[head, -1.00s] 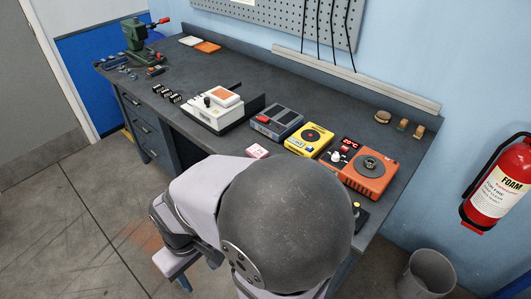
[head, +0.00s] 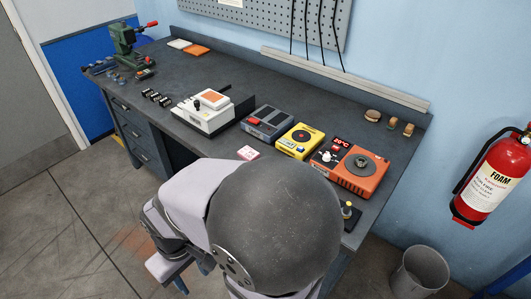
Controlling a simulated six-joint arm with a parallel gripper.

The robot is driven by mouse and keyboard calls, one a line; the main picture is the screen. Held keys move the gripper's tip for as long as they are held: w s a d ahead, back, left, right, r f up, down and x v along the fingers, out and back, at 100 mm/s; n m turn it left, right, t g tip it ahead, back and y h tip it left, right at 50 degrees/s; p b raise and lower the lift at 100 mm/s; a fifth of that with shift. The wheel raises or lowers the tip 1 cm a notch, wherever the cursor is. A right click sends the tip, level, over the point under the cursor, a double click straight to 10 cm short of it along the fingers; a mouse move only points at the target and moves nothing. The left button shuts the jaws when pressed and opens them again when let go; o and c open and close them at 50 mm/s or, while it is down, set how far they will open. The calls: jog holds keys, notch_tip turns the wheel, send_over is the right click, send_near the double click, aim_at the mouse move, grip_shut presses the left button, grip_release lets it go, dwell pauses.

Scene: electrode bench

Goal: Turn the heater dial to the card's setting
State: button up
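The orange heater (head: 372,182) stands on the right part of the bench, with a round dark plate (head: 361,166) on top. Its black left panel has a white dial (head: 324,158) and a small red display (head: 341,142) that seems to read 20°C. The dial's pointer is too small to read. A small white block with pinkish-red marks (head: 248,153) sits near the bench's front edge; it may be the card, but its marks cannot be read. My arm fills the lower middle, and my gripper does not show.
Left of the heater stand a yellow device (head: 299,149), a grey device with a red switch (head: 279,116) and a white device with an orange top (head: 217,118). The bench's back middle is clear.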

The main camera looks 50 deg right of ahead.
jog(key=w+d+r+m+p, duration=0.35)
jog(key=w+d+r, duration=0.25)
jog(key=w+d, duration=0.6)
jog(key=d+r+m+p, duration=0.1)
jog(key=d+r+m, duration=0.25)
jog(key=d, duration=1.15)
jog(key=s+d+m+p, duration=0.1)
jog(key=s+d+m, duration=0.1)
jog(key=s+d, duration=0.3)
jog(key=s+d+m+p, duration=0.1)
jog(key=s+d, duration=0.4)
jog(key=d, duration=0.7)
jog(key=s+d+r+m+p, duration=0.1)
jog(key=s+d+m+p, duration=0.1)
jog(key=d, duration=0.7)
jog(key=shift+s+r+m, duration=0.1)
jog(key=shift+s+m, duration=0.6)
jog(key=shift+s, duration=0.7)
jog(key=shift+s+d, duration=0.3)
jog(key=shift+s, duration=0.1)
jog(key=shift+f+p, duration=1.3)
jog(key=shift+f, duration=2.4)
grip_shut()
